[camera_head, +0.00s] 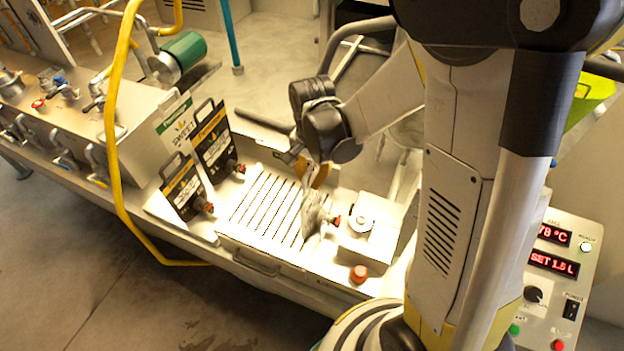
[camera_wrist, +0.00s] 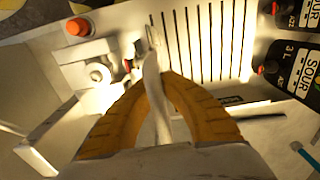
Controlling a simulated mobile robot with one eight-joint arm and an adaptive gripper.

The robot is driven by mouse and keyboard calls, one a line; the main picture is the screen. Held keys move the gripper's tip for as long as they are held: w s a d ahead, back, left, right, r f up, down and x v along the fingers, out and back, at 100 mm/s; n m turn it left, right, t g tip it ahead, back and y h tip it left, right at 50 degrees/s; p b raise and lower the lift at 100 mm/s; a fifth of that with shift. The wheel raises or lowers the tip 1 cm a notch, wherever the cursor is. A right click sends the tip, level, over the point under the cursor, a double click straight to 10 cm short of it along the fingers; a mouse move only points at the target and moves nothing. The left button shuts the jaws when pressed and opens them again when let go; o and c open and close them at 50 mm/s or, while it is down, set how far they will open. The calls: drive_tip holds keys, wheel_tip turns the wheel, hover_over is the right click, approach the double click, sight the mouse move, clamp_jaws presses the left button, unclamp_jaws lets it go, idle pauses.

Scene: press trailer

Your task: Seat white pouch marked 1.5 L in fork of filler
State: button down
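The white pouch (camera_head: 313,213) hangs nearly edge-on below my gripper (camera_head: 320,176) in the head view; its marking cannot be read. My gripper's yellow fingers close on the pouch from both sides in the wrist view (camera_wrist: 160,80), where the pouch (camera_wrist: 152,88) shows as a thin pale strip. A red cap (camera_head: 337,220) sticks out from the pouch toward the filler (camera_head: 378,232), a pale box with a round metal part on top. The filler is at the upper left in the wrist view (camera_wrist: 85,72). The cap is close to the filler's fork; whether they touch cannot be told.
A slatted drain tray (camera_head: 262,205) lies left of the pouch. Two dark pouches with red caps (camera_head: 183,190) (camera_head: 213,143) stand beyond it. A red button (camera_head: 359,273) sits in front of the filler. A yellow hose (camera_head: 116,150) crosses the left. A control panel (camera_head: 552,285) reads SET 1.5 L.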

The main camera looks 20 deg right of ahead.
drive_tip(key=shift+f+b, duration=0.55)
drive_tip(key=shift+f, duration=0.05)
drive_tip(key=c, duration=1.5)
unclamp_jaws()
drive_tip(key=shift+c, duration=0.2)
drive_tip(key=shift+r, duration=0.1)
wheel_tip(320, 180, up, 12)
drive_tip(key=shift+f, duration=0.1)
drive_tip(key=s+f+n+t+b, duration=0.5)
drive_tip(key=s+n+t+b, duration=0.2)
drive_tip(key=s+n+b, duration=0.2)
drive_tip(key=shift+s+f+b, duration=0.35)
drive_tip(key=shift+s+b, duration=0.15)
drive_tip(key=shift+b, duration=0.45)
